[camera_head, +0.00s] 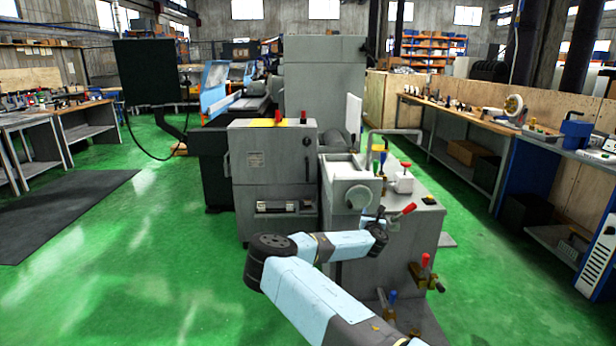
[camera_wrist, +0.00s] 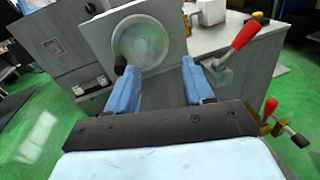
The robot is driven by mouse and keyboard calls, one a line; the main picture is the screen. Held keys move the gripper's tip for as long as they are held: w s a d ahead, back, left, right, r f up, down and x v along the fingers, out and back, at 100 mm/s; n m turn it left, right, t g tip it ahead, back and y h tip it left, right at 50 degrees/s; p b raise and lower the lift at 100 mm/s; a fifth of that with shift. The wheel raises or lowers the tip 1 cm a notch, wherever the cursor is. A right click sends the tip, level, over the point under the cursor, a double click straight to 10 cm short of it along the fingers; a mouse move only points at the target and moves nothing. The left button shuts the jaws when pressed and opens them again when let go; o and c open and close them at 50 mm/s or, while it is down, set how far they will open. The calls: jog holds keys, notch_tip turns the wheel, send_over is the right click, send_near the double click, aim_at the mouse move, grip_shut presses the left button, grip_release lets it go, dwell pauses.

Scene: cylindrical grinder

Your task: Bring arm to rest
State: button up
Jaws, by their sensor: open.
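My gripper shows in the wrist view (camera_wrist: 158,82) with its two blue fingers apart and nothing between them. Its tips point at the grinder's front, close to a round grey disc (camera_wrist: 141,43) on a square plate and to a lever with a red handle (camera_wrist: 244,36). I cannot tell whether the fingers touch anything. In the head view my pale blue arm reaches from the lower right to the grey cylindrical grinder (camera_head: 272,170). The arm's end is beside the red-handled lever (camera_head: 402,212), and the fingers are hard to make out there.
More levers with red knobs (camera_head: 425,260) stick out low on the grinder's right front. A workbench (camera_head: 480,123) runs along the right, and other benches (camera_head: 85,122) stand at the left. The green floor (camera_head: 150,265) is clear at the front left, near a dark mat (camera_head: 60,212).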

jog(key=s+d+r+m+g+h, duration=0.2)
jog(key=s+d+m, duration=0.1)
jog(key=d+m, duration=0.25)
jog(key=s+d+r+m+g+h, duration=0.2)
jog(key=s+d+r+m, duration=0.1)
jog(key=d+m, duration=0.25)
jog(key=s+d+r+m+g, duration=0.1)
jog(key=s+r+m+g, duration=0.35)
jog(key=s+m, duration=0.45)
jog(key=s+a+r+m+g+y, duration=0.1)
jog(key=s+a+r+m+y, duration=0.4)
jog(key=s+r, duration=0.6)
jog(key=s+a+r+m+g+y, duration=0.2)
jog(key=s+a+r+m+y, duration=0.15)
jog(key=s+a+r, duration=0.8)
jog(key=s+a+r+m, duration=0.1)
jog(key=s+m, duration=0.1)
jog(key=s, duration=1.1)
jog(key=s+a+r+m, duration=0.1)
jog(key=s+r+m, duration=0.1)
jog(key=s, duration=1.1)
jog(key=shift+h, duration=0.35)
jog(key=shift+s+a, duration=0.1)
